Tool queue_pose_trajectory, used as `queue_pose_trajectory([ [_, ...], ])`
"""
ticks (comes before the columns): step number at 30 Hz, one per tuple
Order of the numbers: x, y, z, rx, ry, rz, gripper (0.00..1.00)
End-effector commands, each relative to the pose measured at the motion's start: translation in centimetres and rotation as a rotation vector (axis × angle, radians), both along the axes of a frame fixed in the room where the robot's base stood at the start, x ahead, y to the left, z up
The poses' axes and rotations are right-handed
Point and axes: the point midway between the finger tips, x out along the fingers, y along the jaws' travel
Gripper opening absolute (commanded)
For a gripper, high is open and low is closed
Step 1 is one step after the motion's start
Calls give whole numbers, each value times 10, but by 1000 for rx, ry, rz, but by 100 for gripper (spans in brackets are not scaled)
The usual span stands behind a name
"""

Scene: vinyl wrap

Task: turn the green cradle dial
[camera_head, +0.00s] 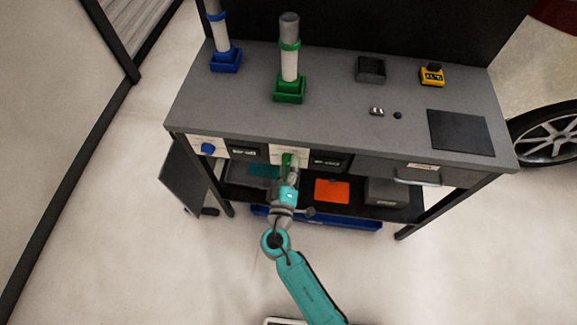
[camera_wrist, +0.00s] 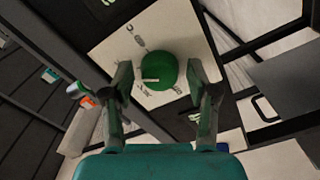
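The green dial (camera_wrist: 158,70) is a round knob with a white pointer mark, on a pale panel (camera_wrist: 190,28) with printed markings. In the head view, my gripper (camera_head: 290,167) reaches the front of the workbench and mostly covers the dial. In the wrist view, my gripper (camera_wrist: 159,76) is open, with one finger on each side of the dial. Gaps show between the fingers and the dial, though the depth is hard to judge. The green cradle (camera_head: 289,91) stands on the bench top above and holds an upright roll (camera_head: 289,64).
A blue dial (camera_head: 208,149) is on the bench front to the left, below a blue cradle (camera_head: 225,62). Dark displays (camera_head: 331,162) sit beside the dials. A black mat (camera_head: 460,132) and a yellow device (camera_head: 432,75) lie at the right.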

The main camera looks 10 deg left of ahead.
Motion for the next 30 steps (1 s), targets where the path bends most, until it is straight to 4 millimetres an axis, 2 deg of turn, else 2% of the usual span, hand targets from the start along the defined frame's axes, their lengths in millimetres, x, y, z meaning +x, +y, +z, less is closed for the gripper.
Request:
queue_pose_trajectory([
  [9,-1,1,1,0,-1,2,66],
  [13,-9,1,0,0,-1,3,66],
  [17,-30,2,0,-1,0,4,66],
  [24,-79,5,0,-1,0,7,66],
  [30,-106,5,0,-1,0,4,66],
])
